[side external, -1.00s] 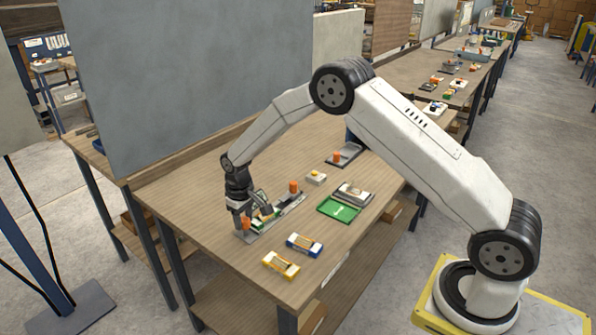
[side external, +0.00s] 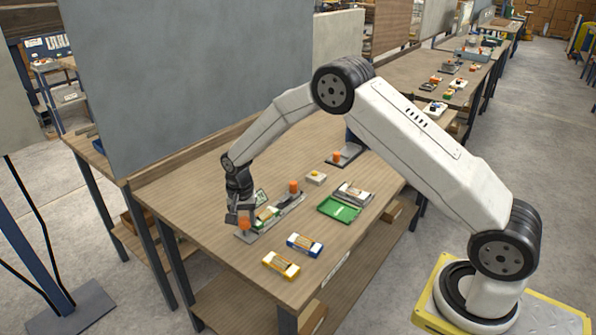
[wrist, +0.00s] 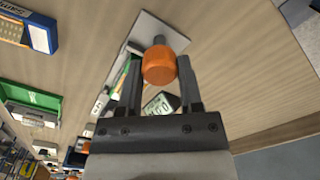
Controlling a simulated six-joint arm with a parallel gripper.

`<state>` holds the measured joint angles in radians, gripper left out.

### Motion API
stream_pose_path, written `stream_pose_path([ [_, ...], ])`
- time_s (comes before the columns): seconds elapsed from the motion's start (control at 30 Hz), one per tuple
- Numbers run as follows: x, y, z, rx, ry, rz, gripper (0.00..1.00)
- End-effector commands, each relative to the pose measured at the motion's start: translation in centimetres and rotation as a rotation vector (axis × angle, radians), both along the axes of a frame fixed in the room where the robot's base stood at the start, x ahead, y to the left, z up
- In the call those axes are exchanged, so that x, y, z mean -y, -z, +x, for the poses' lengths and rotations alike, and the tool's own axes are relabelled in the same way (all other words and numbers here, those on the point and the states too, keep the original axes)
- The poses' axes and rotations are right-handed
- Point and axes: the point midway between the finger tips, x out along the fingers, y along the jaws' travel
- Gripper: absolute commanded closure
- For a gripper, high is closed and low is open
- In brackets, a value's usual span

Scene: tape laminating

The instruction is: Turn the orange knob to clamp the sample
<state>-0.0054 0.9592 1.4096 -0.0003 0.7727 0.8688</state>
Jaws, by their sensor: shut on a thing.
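The orange knob (side external: 244,224) stands at the near left end of a grey clamp fixture (side external: 287,209) on the wooden table. My gripper (side external: 243,220) points down over this end, its fingers around the knob. In the wrist view the knob (wrist: 159,65) sits between the tips of the two dark fingers (wrist: 158,78), which are shut on it. A second orange knob (side external: 294,187) stands at the fixture's far end. A green and white sample (side external: 266,214) lies along the fixture between the knobs, partly hidden by my gripper.
A blue tape holder (side external: 305,245) and a yellow one (side external: 281,265) lie at the front. A green tray (side external: 338,209), a small block with a yellow button (side external: 316,178) and another orange-topped device (side external: 338,157) stand to the right. A grey panel rises behind.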

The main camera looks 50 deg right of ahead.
Motion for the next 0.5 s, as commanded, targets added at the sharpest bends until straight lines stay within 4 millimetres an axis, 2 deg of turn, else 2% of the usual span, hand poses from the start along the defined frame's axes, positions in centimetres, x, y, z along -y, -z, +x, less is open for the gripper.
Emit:
stream_pose_path([
  [0.2,0.0,-0.03,-0.03,-0.001,0.098,0.001,1.0],
  [0.5,0.0,-0.03,-0.03,-0.001,0.137,0.001,1.0],
])
